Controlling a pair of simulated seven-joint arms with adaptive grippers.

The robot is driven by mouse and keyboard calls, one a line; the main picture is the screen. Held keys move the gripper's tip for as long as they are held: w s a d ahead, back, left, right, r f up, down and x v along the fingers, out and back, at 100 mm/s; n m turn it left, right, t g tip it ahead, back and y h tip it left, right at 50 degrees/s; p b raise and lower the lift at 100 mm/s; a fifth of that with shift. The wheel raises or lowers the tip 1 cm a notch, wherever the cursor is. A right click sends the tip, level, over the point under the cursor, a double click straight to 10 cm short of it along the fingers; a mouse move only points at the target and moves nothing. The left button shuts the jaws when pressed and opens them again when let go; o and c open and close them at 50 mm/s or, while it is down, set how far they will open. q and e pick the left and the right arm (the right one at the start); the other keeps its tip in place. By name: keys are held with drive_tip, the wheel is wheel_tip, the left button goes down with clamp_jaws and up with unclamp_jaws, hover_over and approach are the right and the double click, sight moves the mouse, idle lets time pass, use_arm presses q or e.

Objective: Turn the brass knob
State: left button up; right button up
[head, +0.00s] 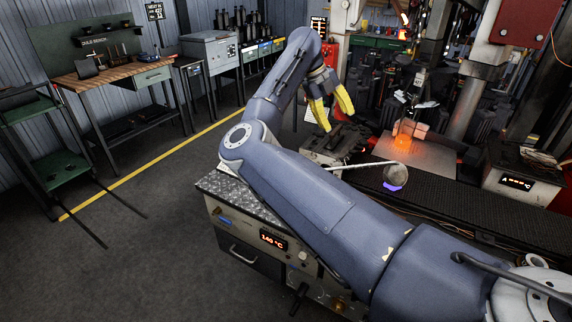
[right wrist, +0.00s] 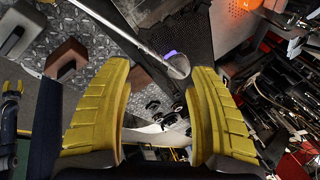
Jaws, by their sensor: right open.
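A small brass-coloured round part (head: 339,306), which looks like the knob, is low on the front of the heated cabinet (head: 240,243), partly beside my right arm. Its details are too small to tell. My right gripper (head: 333,112) has yellow fingers spread apart and empty. It is raised well above and beyond the cabinet, away from the brass part. In the right wrist view, the open fingers (right wrist: 162,75) have nothing gripped between them. A pale rod with a round cup end (right wrist: 177,66) shows beyond them.
The cabinet has a lit temperature display (head: 273,240), a drawer handle and a black lever (head: 299,299). A ladle (head: 395,177) lies by the dark conveyor (head: 480,215). A glowing orange piece (head: 402,142) sits on a plate behind. Open floor is at left.

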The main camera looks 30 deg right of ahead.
drive_tip(key=w+a+n+t+y, duration=0.2)
drive_tip(key=w+a+y, duration=0.35)
drive_tip(key=a, duration=0.55)
drive_tip(key=shift+h, duration=0.35)
drive_tip(key=f, duration=1.8)
drive_tip(key=shift+w+d, duration=0.15)
drive_tip(key=shift+w, duration=0.15)
drive_tip(key=shift+c, duration=0.3)
clamp_jaws()
